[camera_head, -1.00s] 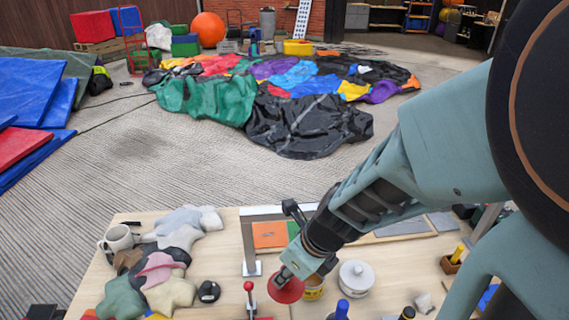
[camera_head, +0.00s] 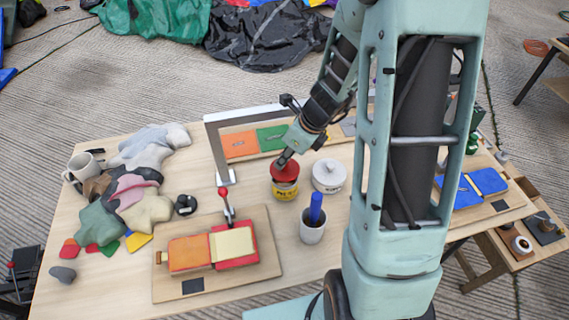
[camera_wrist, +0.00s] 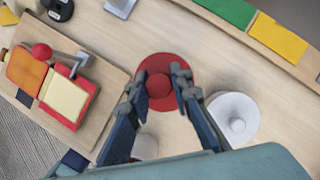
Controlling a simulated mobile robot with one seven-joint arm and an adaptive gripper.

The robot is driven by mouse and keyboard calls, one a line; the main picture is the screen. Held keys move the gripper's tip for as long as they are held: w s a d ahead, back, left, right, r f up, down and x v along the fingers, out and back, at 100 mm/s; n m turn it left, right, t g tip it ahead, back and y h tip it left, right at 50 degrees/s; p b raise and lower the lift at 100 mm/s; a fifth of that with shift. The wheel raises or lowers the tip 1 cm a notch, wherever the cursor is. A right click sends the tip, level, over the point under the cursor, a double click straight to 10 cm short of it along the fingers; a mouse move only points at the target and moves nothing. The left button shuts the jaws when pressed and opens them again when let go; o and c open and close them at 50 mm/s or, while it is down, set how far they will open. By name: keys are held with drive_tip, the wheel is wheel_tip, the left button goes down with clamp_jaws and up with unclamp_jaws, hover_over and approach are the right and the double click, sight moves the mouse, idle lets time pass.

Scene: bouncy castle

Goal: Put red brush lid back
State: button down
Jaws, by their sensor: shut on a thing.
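The red lid (camera_head: 285,170) is a round disc with a knob. In the head view it sits at the top of a yellow-labelled can (camera_head: 285,189); I cannot tell whether it is fully seated. My gripper (camera_head: 284,160) comes down from above and is shut on the lid. In the wrist view the red lid (camera_wrist: 158,82) lies between the two fingers (camera_wrist: 160,85), which close on its knob. The can is hidden under the lid in that view.
A white lidded pot (camera_head: 328,176) stands close right of the can. A cup with a blue-handled tool (camera_head: 313,225) stands in front. A press board with a red-knobbed lever (camera_head: 230,212) is front left. Cloth pieces (camera_head: 140,190) and a mug (camera_head: 84,171) lie left.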

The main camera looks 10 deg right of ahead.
drive_tip(key=shift+f+b, duration=0.5)
drive_tip(key=shift+f, duration=1.05)
drive_tip(key=shift+f, duration=0.1)
drive_tip(key=shift+f, duration=0.15)
drive_tip(key=c, duration=1.7)
unclamp_jaws()
drive_tip(key=shift+c, duration=0.2)
drive_tip(key=shift+r, duration=0.2)
drive_tip(key=shift+d+r, duration=0.1)
drive_tip(key=shift+r, duration=0.25)
drive_tip(key=p+v, duration=0.3)
drive_tip(key=v, duration=0.8)
drive_tip(key=shift+r, duration=0.15)
drive_tip(key=shift+d, duration=0.15)
